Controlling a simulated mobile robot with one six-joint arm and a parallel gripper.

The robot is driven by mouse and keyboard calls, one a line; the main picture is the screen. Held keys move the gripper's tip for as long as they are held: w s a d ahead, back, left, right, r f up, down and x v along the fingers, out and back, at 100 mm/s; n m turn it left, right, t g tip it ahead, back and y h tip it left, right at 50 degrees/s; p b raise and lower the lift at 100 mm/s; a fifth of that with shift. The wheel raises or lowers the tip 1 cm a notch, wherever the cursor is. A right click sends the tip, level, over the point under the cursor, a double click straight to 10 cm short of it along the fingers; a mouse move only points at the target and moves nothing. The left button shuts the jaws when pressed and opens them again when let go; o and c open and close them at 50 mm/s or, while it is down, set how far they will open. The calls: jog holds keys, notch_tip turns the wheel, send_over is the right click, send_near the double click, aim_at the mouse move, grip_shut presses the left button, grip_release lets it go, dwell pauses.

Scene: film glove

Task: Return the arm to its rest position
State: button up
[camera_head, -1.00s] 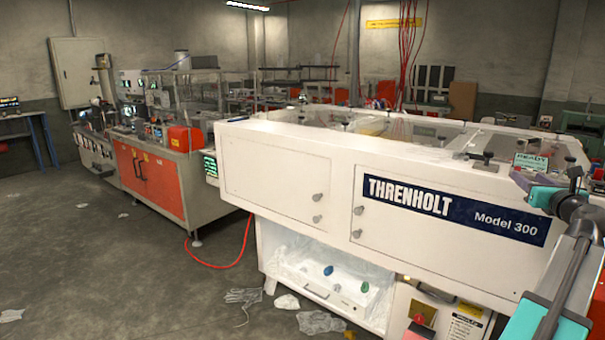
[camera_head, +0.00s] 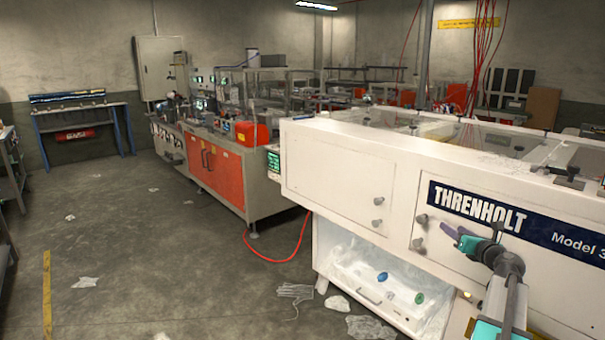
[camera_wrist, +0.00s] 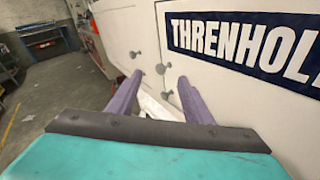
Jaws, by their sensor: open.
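My arm (camera_head: 508,285) rises from the lower right of the head view. The machine's white front with dark knobs (camera_wrist: 160,69) lies beyond the fingers. I cannot tell the exact gap between gripper and machine.
An orange-fronted machine (camera_head: 222,176) stands at the back left, with a red hose (camera_head: 290,255) on the floor beside it. A blue-legged table (camera_head: 84,124) is by the far wall. Thin film or gloves (camera_head: 295,291) lie on the floor. The floor (camera_head: 170,250) at left is mostly clear.

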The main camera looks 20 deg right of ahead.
jog(key=w+a+f+m+y, duration=0.1)
jog(key=w+a+f+m, duration=0.1)
jog(key=w+a+f, duration=0.8)
jog(key=w+a+f+m+y, duration=0.2)
jog(key=w+a+f, duration=0.2)
jog(key=a+f, duration=0.8)
jog(key=s+a+f+m+g+h, duration=0.1)
jog(key=s+a+f+m+g, duration=0.15)
jog(key=a+f+m, duration=0.95)
jog(key=s+a+f+m+g+h, duration=0.15)
jog(key=s+a+f+g, duration=0.25)
jog(key=s+a+f, duration=0.65)
jog(key=s+a+f+m+g+y, duration=0.15)
jog(key=s+a+f+g, duration=0.35)
jog(key=s+a+f, duration=0.55)
jog(key=s+a+f+m+g+y, duration=0.1)
jog(key=s+m+g, duration=0.4)
jog(key=s, duration=0.7)
jog(key=s+a+f+m+g+y, duration=0.1)
jog(key=s+m, duration=0.5)
jog(key=s, duration=0.7)
jog(key=a+f+g, duration=0.1)
jog(key=a+g, duration=0.1)
jog(key=g, duration=0.1)
jog(key=shift+s+a+f+g, duration=0.15)
jog(key=shift+a+g, duration=0.2)
